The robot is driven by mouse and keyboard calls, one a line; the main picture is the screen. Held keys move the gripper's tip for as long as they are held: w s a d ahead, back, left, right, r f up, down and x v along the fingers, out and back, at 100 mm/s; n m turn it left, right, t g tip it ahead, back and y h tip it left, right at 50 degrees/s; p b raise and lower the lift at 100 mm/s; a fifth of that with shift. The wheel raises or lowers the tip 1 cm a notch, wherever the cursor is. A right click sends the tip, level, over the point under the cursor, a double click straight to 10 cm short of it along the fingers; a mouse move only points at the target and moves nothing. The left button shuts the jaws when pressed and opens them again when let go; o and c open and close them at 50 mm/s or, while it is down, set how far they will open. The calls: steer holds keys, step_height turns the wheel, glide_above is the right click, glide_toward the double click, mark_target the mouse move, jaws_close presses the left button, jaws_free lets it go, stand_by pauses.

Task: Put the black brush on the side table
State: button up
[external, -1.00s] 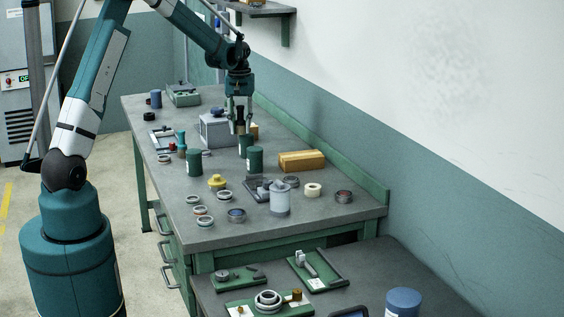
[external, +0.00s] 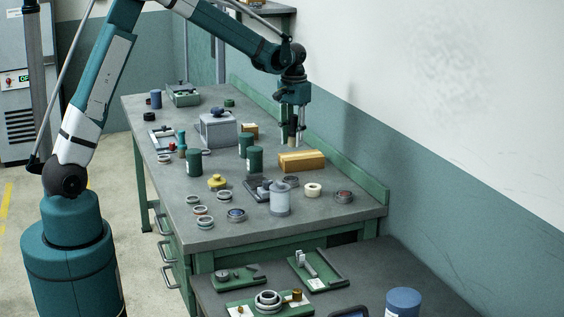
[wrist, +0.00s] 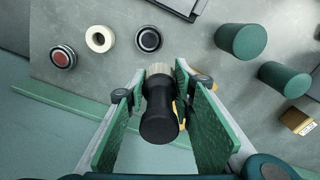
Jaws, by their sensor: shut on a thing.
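My gripper (external: 293,130) is shut on the black brush, above the back edge of the main bench, just behind a yellow-brown block. In the wrist view, the black brush (wrist: 160,112) sits between the two green finger pads of my gripper (wrist: 160,95), its rounded black handle toward the camera and its pale bristles pointing away.
The yellow-brown block (external: 301,161) lies close below my gripper. Green canisters (external: 255,159), a grey box (external: 218,128) and a pale jar (external: 280,198) stand on the bench (external: 330,215). A raised green edge (external: 345,175) and the wall bound the back. A blue-topped canister (external: 403,302) stands on the lower table.

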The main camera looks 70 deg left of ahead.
steer(key=w+d+r+m+b, duration=0.1)
steer(key=d+m, duration=0.7)
steer(key=d, duration=1.8)
steer(key=shift+w+d+r+b, duration=0.4)
steer(key=shift+w+r, duration=0.1)
steer(key=shift+r, duration=0.1)
steer(key=s+f+n+p, duration=0.1)
steer(key=f, duration=0.2)
steer(key=s+f+n+p, duration=0.1)
steer(key=f+p, duration=0.1)
steer(key=f, duration=0.1)
steer(key=s+f+n+p, duration=0.1)
steer(key=f+p, duration=0.1)
steer(key=f, duration=0.2)
steer(key=shift+s, duration=0.4)
steer(key=shift+r, duration=0.1)
